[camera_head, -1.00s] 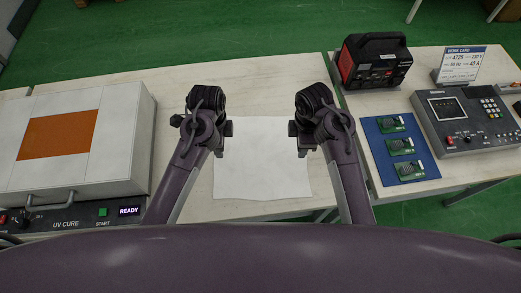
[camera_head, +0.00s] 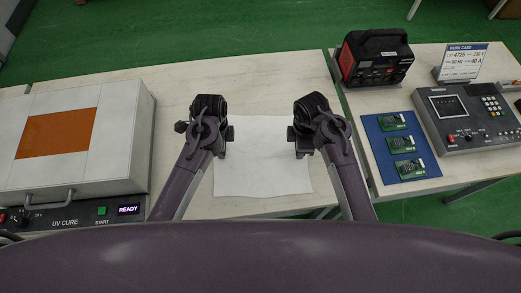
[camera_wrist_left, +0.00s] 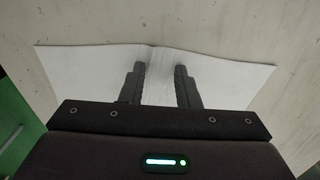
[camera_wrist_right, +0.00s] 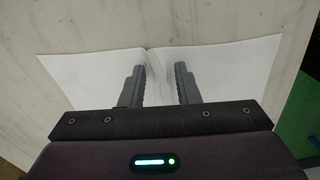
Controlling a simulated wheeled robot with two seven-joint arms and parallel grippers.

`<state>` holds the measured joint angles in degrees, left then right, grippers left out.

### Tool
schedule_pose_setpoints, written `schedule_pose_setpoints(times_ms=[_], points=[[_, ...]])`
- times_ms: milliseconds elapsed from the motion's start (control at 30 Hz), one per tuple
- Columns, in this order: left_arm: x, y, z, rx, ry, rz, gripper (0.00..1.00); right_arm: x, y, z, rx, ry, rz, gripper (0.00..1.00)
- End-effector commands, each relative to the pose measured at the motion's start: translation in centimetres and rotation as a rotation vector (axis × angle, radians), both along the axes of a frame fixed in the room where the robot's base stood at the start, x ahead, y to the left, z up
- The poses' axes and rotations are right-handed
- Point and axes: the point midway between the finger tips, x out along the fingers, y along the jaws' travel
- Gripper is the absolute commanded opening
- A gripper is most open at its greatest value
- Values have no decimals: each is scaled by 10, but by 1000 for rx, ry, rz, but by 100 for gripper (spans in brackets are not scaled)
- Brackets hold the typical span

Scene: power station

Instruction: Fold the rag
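The white rag (camera_head: 262,175) lies spread on the pale table, its near part smooth in the head view. My left gripper (camera_head: 229,137) is over its left side and my right gripper (camera_head: 291,138) over its right side. In the left wrist view the two fingers (camera_wrist_left: 160,68) are apart over the rag (camera_wrist_left: 90,62), with a small raised ridge at its edge between them. In the right wrist view the fingers (camera_wrist_right: 160,68) are also apart, with faint creases in the rag (camera_wrist_right: 235,65) between them. Whether the fingertips touch the cloth cannot be told.
A UV cure box (camera_head: 120,110) stands on the left. On the right are a blue mat (camera_head: 375,150) with green boards, a red-black power unit (camera_head: 373,58), a grey console (camera_head: 465,120) and a work card (camera_head: 461,62). The table behind the rag (camera_head: 260,80) is clear.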

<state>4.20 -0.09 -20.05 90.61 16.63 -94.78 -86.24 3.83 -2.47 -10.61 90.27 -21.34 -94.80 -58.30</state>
Motion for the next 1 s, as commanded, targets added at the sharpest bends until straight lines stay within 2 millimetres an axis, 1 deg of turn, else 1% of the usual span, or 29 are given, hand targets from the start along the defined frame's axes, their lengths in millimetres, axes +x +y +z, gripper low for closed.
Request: schedule_pose_setpoints(times_ms=[67,433,833,1000], points=[[0,0,0,0,1,0,24,0,0,0,0,1,0,24],[0,0,0,0,1,0,0,0,0,0,0,1,0,0],[0,0,0,0,1,0,0,0,0,0,0,1,0,0],[0,0,5,0,1,0,0,0,0,5,0,1,0,0]])
